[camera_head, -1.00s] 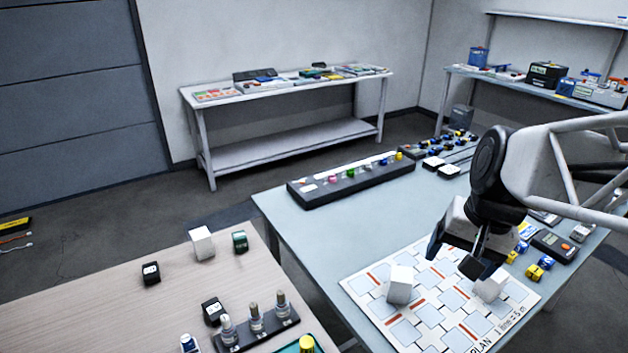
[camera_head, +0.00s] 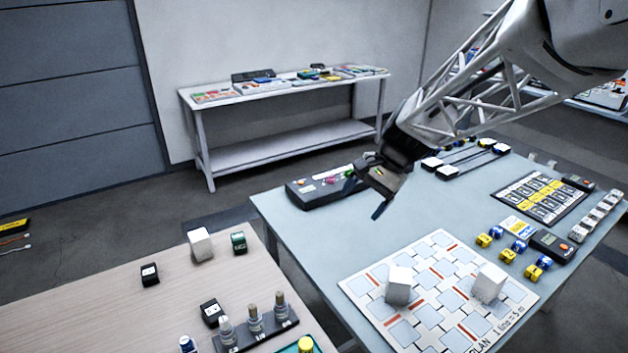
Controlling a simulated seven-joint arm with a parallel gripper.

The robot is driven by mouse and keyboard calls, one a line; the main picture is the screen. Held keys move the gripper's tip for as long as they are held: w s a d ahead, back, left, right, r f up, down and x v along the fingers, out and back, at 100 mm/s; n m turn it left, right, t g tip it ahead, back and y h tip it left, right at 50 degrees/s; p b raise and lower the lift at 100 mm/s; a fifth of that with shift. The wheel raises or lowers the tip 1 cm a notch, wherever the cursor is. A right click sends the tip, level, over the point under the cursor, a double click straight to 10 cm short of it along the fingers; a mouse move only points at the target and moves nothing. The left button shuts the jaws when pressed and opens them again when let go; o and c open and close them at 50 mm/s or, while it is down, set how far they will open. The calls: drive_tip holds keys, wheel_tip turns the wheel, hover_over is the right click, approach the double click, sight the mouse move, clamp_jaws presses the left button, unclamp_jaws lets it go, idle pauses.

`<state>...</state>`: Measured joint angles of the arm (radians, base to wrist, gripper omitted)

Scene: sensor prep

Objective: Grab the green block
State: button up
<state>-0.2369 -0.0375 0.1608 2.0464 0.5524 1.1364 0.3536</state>
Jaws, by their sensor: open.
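A small dark green block (camera_head: 239,242) stands on the wooden table (camera_head: 100,300) at the lower left, just right of a white cube (camera_head: 201,244). My gripper (camera_head: 366,197) is open and empty. It is in the air over the back left part of the blue-grey table (camera_head: 300,232), well to the right of and apart from the green block. My arm reaches in from the upper right. The gripper hides part of a dark rack (camera_head: 312,196) with coloured pieces.
Black blocks (camera_head: 150,274) and a stand of vials (camera_head: 255,328) are near the green block. A plan board (camera_head: 352,287) carries two white cubes (camera_head: 398,286). Small yellow and blue items (camera_head: 507,257) lie to its right. A gap separates the two tables.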

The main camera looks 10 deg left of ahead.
drive_tip(key=w+a+f+m+g+y, duration=0.1)
drive_tip(key=w+a+f, duration=0.2)
drive_tip(key=w+a, duration=0.15)
drive_tip(key=w+a+f+g+y, duration=0.1)
drive_tip(key=w+a+f, duration=0.15)
drive_tip(key=a, duration=0.35)
drive_tip(key=m+g+y, duration=0.4)
drive_tip(key=m, duration=0.1)
hover_over(236, 236)
drive_tip(key=w+d, duration=0.2)
drive_tip(key=d, duration=0.1)
wheel_tip(236, 236, down, 21)
drive_tip(key=shift+f, duration=0.2)
drive_tip(key=shift+f, duration=0.15)
drive_tip(key=shift+f, duration=1.6)
drive_tip(key=shift+f, duration=0.1)
